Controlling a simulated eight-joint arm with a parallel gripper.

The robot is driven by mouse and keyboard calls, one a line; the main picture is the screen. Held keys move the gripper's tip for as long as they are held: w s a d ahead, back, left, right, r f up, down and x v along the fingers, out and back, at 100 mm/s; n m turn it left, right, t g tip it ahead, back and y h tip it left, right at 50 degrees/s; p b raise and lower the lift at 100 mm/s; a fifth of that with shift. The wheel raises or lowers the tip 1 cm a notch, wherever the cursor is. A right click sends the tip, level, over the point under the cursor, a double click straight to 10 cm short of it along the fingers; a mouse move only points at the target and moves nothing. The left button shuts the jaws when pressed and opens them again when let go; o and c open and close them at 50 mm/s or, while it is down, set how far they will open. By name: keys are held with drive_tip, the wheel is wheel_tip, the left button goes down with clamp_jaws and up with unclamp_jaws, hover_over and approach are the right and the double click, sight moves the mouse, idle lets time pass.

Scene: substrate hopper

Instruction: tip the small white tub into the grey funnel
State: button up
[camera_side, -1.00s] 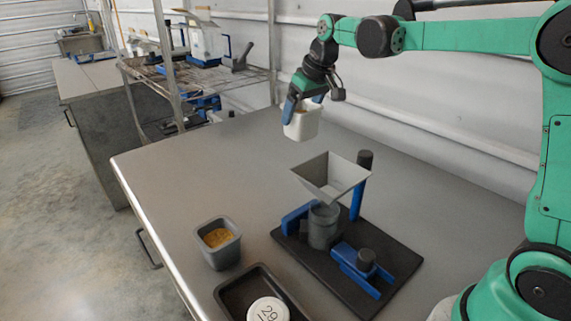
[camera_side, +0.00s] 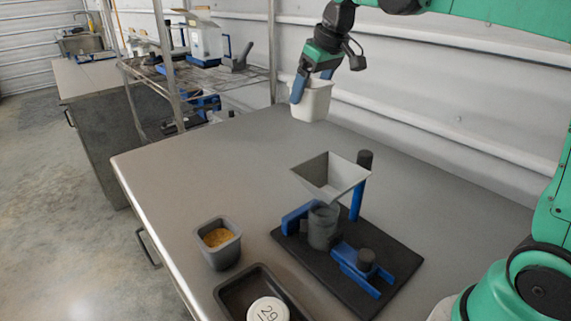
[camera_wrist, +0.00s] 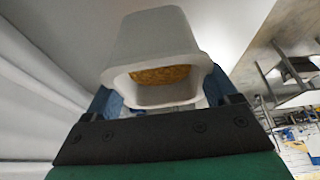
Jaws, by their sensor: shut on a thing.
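The small white tub (camera_side: 312,101) is held in my gripper (camera_side: 310,84), up in the air above the far part of the table. The blue fingers are shut on it, and it looks close to upright in the side view. In the wrist view the tub (camera_wrist: 165,45) fills the upper middle, with brown grainy material (camera_wrist: 160,75) inside. The grey funnel (camera_side: 330,178) stands on its stand, lower and nearer the camera than the tub. The tub is apart from the funnel.
A dark base plate (camera_side: 390,244) carries the funnel's blue post, a grey cup (camera_side: 322,226) under the funnel and blue blocks. A grey tub (camera_side: 217,243) with yellowish material stands left. A black tray (camera_side: 238,292) holds a white round piece (camera_side: 267,310) marked 29. The table's left part is clear.

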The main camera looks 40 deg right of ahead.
drive_tip(key=s+a+n, duration=0.1)
drive_tip(key=s, duration=0.2)
drive_tip(key=s+a+n+y, duration=0.1)
drive_tip(key=s+n, duration=0.1)
drive_tip(key=s, duration=0.2)
drive_tip(key=s+a+f+n, duration=0.1)
drive_tip(key=s, duration=0.3)
drive_tip(key=shift+s+n+g+y, duration=0.1)
drive_tip(key=shift+n+g+y, duration=0.2)
drive_tip(key=shift+n, duration=0.1)
drive_tip(key=shift+a+f+n+t+h, duration=0.25)
drive_tip(key=shift+a+n+t+h, duration=0.4)
drive_tip(key=shift+h, duration=2.7)
drive_tip(key=shift+a+f+n+t+h, duration=0.3)
drive_tip(key=shift+n+h, duration=0.65)
drive_tip(key=shift+h, duration=2.45)
drive_tip(key=shift+a+f+n+t+h, duration=0.2)
drive_tip(key=shift+a+n+t+h, duration=0.45)
drive_tip(key=shift+h, duration=2.7)
drive_tip(key=shift+d, duration=0.2)
